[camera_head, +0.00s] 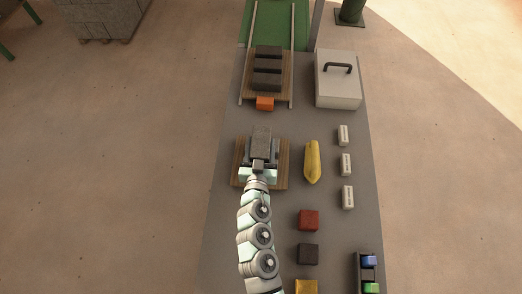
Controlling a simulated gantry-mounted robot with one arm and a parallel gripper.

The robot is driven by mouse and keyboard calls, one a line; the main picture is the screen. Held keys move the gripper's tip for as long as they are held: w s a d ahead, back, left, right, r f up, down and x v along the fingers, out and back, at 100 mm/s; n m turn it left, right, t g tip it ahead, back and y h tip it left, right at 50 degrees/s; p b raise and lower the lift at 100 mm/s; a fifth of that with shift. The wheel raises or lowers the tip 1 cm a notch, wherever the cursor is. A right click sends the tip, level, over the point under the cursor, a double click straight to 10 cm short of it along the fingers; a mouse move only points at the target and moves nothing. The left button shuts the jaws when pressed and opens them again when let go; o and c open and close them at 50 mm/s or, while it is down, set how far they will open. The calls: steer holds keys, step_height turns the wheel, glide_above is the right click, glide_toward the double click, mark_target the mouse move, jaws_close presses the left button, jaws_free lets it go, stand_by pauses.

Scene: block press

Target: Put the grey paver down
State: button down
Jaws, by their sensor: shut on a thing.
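The grey paver (262,141) shows in the head camera view, above the near wooden board (281,178). My gripper (260,160) is shut on the paver from its near side. My gripper and arm hide part of the board and the paver's near end. I cannot tell whether the paver touches the board or hangs a little above it.
Behind, a wooden board (284,91) between two rails holds dark pavers (267,79), with an orange block (265,103) at its near edge. To the right are a yellow object (312,161), a lidded box (338,81) and several white pieces (346,165). Red (309,220) and dark (308,254) blocks lie nearer.

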step_height(320, 180, down, 3)
steer(key=shift+r+b, duration=0.1)
steer(key=shift+b, duration=0.4)
steer(key=shift+f, duration=0.2)
steer(key=shift+f+b, duration=0.35)
steer(key=shift+b, duration=0.1)
steer(key=shift+f, duration=0.1)
steer(key=c, duration=0.5)
jaws_free()
